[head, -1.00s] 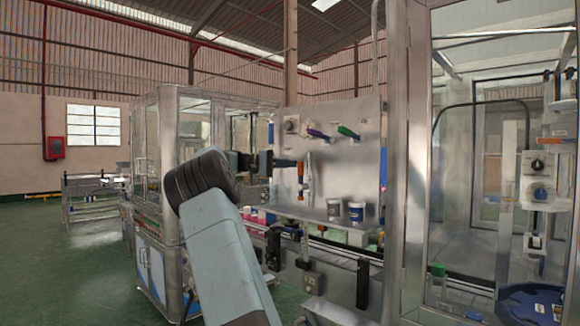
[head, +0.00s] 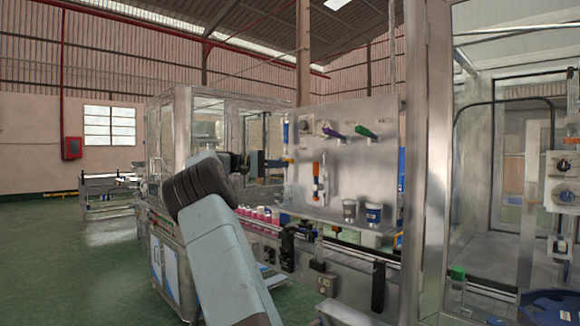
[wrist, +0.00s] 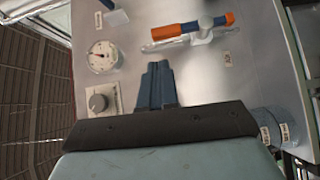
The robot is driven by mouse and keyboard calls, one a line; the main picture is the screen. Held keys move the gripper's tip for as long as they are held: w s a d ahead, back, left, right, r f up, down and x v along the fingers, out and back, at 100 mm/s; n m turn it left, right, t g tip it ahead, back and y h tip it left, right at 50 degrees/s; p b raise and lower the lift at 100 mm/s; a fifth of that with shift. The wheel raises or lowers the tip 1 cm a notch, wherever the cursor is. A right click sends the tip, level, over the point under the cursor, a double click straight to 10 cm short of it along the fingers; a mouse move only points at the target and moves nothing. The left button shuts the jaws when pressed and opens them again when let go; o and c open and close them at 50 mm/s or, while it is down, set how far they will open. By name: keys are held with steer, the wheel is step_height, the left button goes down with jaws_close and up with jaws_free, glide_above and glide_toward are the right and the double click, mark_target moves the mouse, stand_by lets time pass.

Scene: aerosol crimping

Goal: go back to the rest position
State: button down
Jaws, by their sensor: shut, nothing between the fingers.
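My gripper (head: 290,163) is at the end of my raised arm, in front of the upright metal panel (head: 335,185) and left of its orange-and-blue tool (head: 318,182). In the wrist view its blue-grey fingers (wrist: 157,66) are together and empty. They point at the panel surface (wrist: 225,85), apart from the orange-and-blue tool in its clear holder (wrist: 190,28). The gap to the panel is hard to judge.
The panel carries a gauge (wrist: 102,57), a knob (wrist: 97,101), a purple handle (head: 333,132) and a green handle (head: 366,131). Two cups (head: 349,209) (head: 374,214) stand on its ledge. Pink-topped cans (head: 262,215) line the conveyor below. A metal post (head: 415,170) stands right.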

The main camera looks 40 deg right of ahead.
steer(key=shift+v, duration=0.9)
steer(key=s+a+f+n+t+y, duration=0.2)
steer(key=s+f+n+t+y, duration=0.4)
steer(key=s, duration=0.6)
steer(key=s+a+f+t+y, duration=0.2)
steer(key=s+a+f, duration=0.3)
steer(key=s+a, duration=0.3)
steer(key=s+a+f+n+t+y, duration=0.1)
steer(key=s+a+f+t+y, duration=0.2)
steer(key=s+a, duration=0.6)
steer(key=s+a+f+n+t+y, duration=0.1)
steer(key=s+a+f+t, duration=0.4)
steer(key=a, duration=1.1)
steer(key=shift+s+a+f+t+y, duration=0.4)
steer(key=shift+s+f+y, duration=0.7)
steer(key=shift+s, duration=1.05)
